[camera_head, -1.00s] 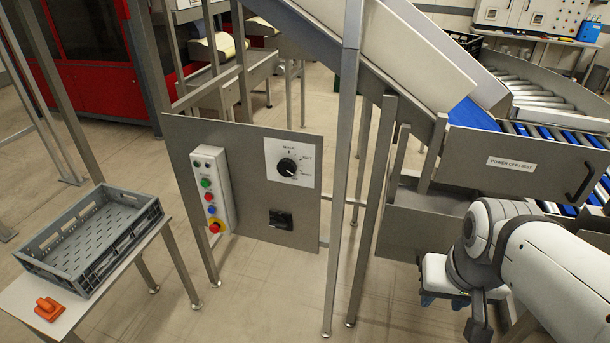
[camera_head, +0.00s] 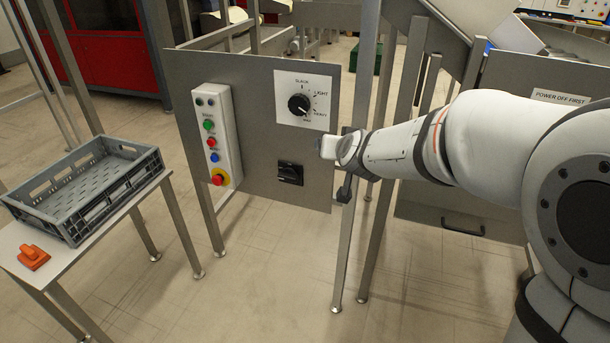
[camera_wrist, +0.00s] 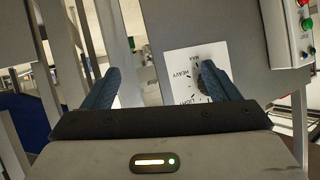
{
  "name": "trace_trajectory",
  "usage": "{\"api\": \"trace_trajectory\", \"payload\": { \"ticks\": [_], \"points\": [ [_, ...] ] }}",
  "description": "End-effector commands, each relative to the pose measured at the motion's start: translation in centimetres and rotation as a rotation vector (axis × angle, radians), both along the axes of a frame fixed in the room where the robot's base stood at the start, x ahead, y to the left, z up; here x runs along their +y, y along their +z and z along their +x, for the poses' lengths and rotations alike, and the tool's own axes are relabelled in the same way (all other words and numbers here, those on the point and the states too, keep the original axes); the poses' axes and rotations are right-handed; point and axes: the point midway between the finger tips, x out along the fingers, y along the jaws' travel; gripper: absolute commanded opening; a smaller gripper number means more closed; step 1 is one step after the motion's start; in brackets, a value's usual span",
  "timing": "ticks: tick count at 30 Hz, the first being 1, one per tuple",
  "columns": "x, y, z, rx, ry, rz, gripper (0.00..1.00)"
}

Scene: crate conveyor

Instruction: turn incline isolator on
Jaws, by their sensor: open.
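The black isolator switch (camera_head: 290,172) sits low on the right of the grey metal panel (camera_head: 258,130). Its handle setting is too small to read. My gripper (camera_wrist: 160,68) is open and empty, with two blue fingers apart. In the wrist view the panel appears upside down, and the right finger overlaps the white dial plate (camera_wrist: 185,62). In the head view my wrist is at the panel's right edge, to the right of and slightly above the isolator, and the fingers are not clearly seen. The isolator is not visible in the wrist view.
A black selector dial (camera_head: 298,104) is above the isolator. A white button box (camera_head: 217,135) with a red-and-yellow stop button (camera_head: 220,178) is on the left. Steel posts (camera_head: 352,240) stand beside my arm. A grey crate (camera_head: 85,190) and orange object (camera_head: 33,257) rest on a side table.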

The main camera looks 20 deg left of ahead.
Motion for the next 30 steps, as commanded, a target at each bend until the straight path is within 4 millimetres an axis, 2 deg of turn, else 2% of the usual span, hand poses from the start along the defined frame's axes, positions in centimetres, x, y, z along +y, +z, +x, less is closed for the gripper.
{"api": "trace_trajectory", "payload": {
  "ticks": [1,3,6,10,12,15,18,22,30],
  "points": [
    [2.9,-4.0,1.4,-0.056,-0.011,0.010,0.82],
    [6.0,-6.5,3.0,-0.141,-0.051,0.019,0.82],
    [10.0,-10.4,4.2,-0.253,-0.122,0.016,0.82],
    [14.1,-15.5,4.1,-0.370,-0.227,-0.014,0.82],
    [15.6,-17.8,3.6,-0.417,-0.279,-0.038,0.82],
    [17.0,-20.2,2.7,-0.465,-0.336,-0.070,0.82],
    [17.7,-21.5,2.0,-0.494,-0.376,-0.091,0.82],
    [17.9,-21.9,2.2,-0.508,-0.397,-0.102,0.82],
    [17.5,-22.0,6.3,-0.509,-0.399,-0.101,0.82]
  ]
}}
